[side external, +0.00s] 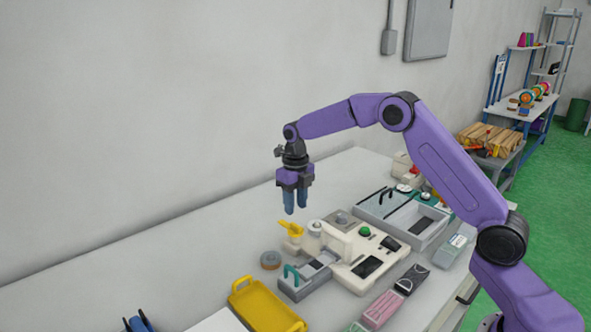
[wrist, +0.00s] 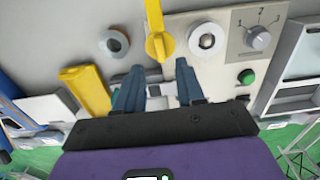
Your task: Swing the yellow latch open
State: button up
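The yellow latch (side external: 291,229) is a flat lever on a pale mount at the left end of the cream machine (side external: 385,262). In the wrist view the latch (wrist: 159,44) shows at top centre, with a round hub and an arm running up out of frame. My gripper (side external: 296,209) is above the latch with its blue fingers pointing down. In the wrist view my gripper (wrist: 160,72) has its fingers apart, with nothing between them, and the latch hub lies just beyond the fingertips. No contact with the latch shows.
A knob (wrist: 258,37) and a green button (wrist: 246,76) are further right. A yellow tray (side external: 243,304) is at the front left. The bench behind the latch is clear.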

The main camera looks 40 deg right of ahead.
aim_at(296, 225)
notch_tip(296, 225, up, 11)
jog(key=shift+r, duration=0.15)
dwell(0.4)
jog(key=s+a+m, duration=0.6)
jog(key=s, duration=0.4)
jog(key=s+a+m, duration=0.6)
jog(key=s, duration=0.5)
jog(key=s+d+f+m, duration=0.2)
jog(key=s+m, duration=0.3)
jog(key=s, duration=0.5)
jog(key=s+d+f+m, duration=0.3)
jog(key=s+m, duration=0.3)
jog(key=s, duration=0.5)
jog(key=shift+d+m, duration=0.3)
jog(key=shift+d, duration=0.2)
